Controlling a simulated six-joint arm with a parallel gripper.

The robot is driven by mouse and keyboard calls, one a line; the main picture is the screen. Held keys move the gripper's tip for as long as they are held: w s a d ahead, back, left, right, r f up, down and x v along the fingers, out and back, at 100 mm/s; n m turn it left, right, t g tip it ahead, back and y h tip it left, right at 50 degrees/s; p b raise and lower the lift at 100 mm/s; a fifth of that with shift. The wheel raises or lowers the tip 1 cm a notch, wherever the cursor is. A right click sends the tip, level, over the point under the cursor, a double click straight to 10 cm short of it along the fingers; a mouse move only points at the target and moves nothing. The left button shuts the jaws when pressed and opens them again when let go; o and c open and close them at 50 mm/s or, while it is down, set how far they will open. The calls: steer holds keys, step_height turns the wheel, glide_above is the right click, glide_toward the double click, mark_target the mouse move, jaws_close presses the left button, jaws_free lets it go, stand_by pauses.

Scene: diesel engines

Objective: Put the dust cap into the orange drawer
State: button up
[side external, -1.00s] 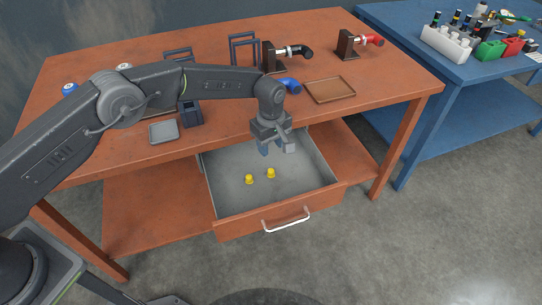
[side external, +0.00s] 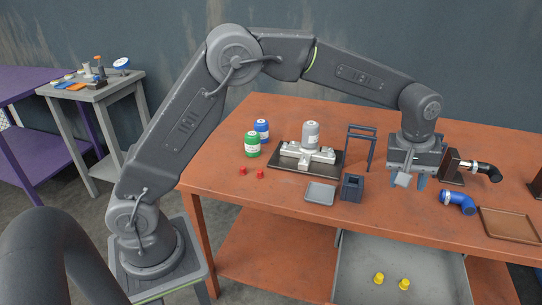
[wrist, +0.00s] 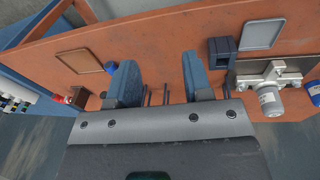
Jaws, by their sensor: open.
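Two small yellow caps (side external: 378,278) (side external: 404,284) lie on the grey floor of the open drawer (side external: 442,272) under the orange table. Its front is cut off by the picture edge in the side view. Two small red caps (side external: 242,171) (side external: 260,174) stand on the table at its left, in front of the green jar. I cannot tell which of these is the dust cap. My gripper (side external: 408,178) is above the back half of the table, right of the dark frame, open and pointing down. In the wrist view its blue fingers (wrist: 160,78) are wide apart with nothing between them.
A grey filter on an engine block (side external: 308,150), a dark upright frame (side external: 361,145), a dark blue bin (side external: 352,188) and a grey tray (side external: 320,193) stand left of my gripper. A blue elbow hose (side external: 459,202), black hose (side external: 482,170) and brown tray (side external: 511,224) are right.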

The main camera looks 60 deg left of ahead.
steer(key=s+a+r+m+t, duration=0.1)
steer(key=s+a+r+m, duration=0.1)
steer(key=s+a+r, duration=0.45)
steer(key=s+a+r+m+t, duration=0.15)
steer(key=s+r, duration=0.25)
steer(key=s, duration=0.5)
steer(key=s+a+f+m, duration=0.1)
steer(key=s+a+m, duration=0.1)
steer(key=s, duration=0.5)
steer(key=s+a+f+m+t, duration=0.1)
steer(key=s+a+f+m, duration=0.1)
steer(key=s, duration=0.6)
steer(key=shift+m, duration=0.35)
steer(key=shift+c, duration=0.4)
